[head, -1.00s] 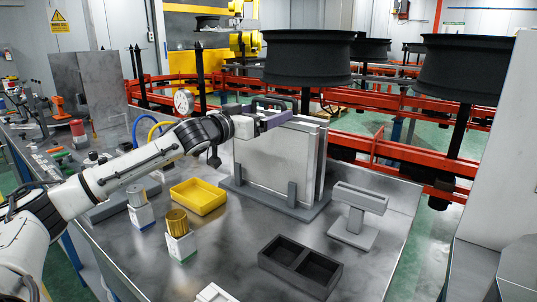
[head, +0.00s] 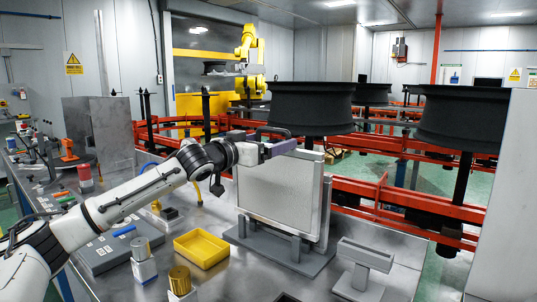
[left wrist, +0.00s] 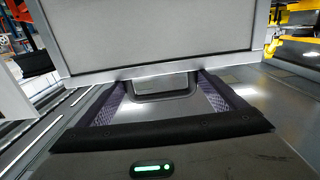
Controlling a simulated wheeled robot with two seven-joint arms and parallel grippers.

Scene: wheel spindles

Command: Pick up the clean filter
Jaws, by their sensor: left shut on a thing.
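The clean filter (head: 280,190) is a pale flat panel in a light frame, upright above a grey stand (head: 262,247) on the workbench. My left gripper (head: 272,149) is at its top edge, shut on its dark handle. The lower edge of the filter is about level with the tops of the stand's short posts. A second panel (head: 327,210) stands lower behind it, mostly hidden. In the left wrist view the filter (left wrist: 150,35) fills the top, and its handle (left wrist: 165,88) lies between my fingers. My right gripper is not in view.
A yellow tray (head: 202,248) and a gold cylinder on a white block (head: 180,282) are left of the stand. A grey T-shaped holder (head: 362,265) is right of it. Large dark wheels (head: 310,107) hang over red rails behind the bench.

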